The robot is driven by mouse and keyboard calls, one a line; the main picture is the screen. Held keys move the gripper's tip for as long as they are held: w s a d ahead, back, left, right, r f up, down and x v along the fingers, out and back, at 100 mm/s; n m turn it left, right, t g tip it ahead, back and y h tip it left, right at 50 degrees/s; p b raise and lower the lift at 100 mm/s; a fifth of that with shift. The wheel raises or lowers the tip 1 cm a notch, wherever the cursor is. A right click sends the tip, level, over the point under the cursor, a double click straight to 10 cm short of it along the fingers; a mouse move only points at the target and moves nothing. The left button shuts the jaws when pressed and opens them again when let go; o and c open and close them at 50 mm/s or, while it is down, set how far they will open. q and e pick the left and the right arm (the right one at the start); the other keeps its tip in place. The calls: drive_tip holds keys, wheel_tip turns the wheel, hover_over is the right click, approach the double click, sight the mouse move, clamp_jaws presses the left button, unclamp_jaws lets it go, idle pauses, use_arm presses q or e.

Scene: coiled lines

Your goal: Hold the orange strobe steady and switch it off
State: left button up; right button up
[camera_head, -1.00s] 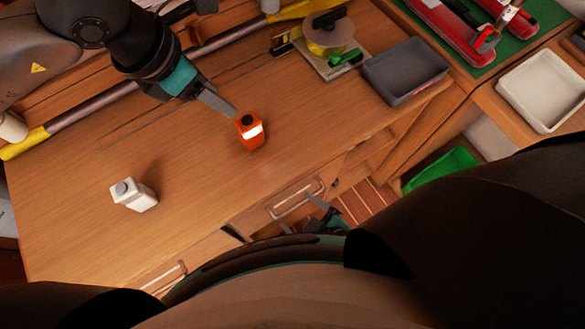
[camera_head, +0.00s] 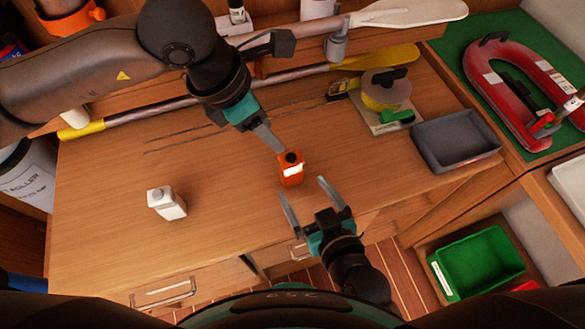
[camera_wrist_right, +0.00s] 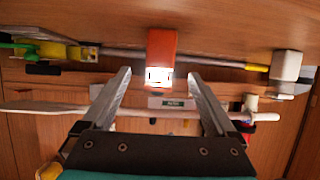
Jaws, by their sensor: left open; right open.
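The orange strobe (camera_head: 291,181) stands upright on the wooden bench (camera_head: 225,190), with a dark knob on top and a bright white lit band. My left gripper (camera_head: 273,142) is open, its fingertips close to the strobe's upper left side; whether they touch it I cannot tell. My right gripper (camera_head: 303,187) is open and empty at the bench's front, its fingers spread towards the strobe. In the right wrist view the strobe (camera_wrist_right: 161,44) appears centred, beyond and between the open fingers of this gripper (camera_wrist_right: 160,75).
A white box with a grey top (camera_head: 167,204) stands to the left on the bench. A grey tray (camera_head: 457,142) and a yellow tape reel (camera_head: 387,92) lie to the right. A yellow-ended pole (camera_head: 190,103) runs along the back. The bench between box and strobe is clear.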

sight(295, 176)
drive_tip(key=x, duration=0.8)
drive_tip(key=shift+f, duration=0.1)
clamp_jaws()
use_arm(q)
clamp_jaws()
idle(0.7)
drive_tip(key=shift+d, duration=0.1)
idle(1.3)
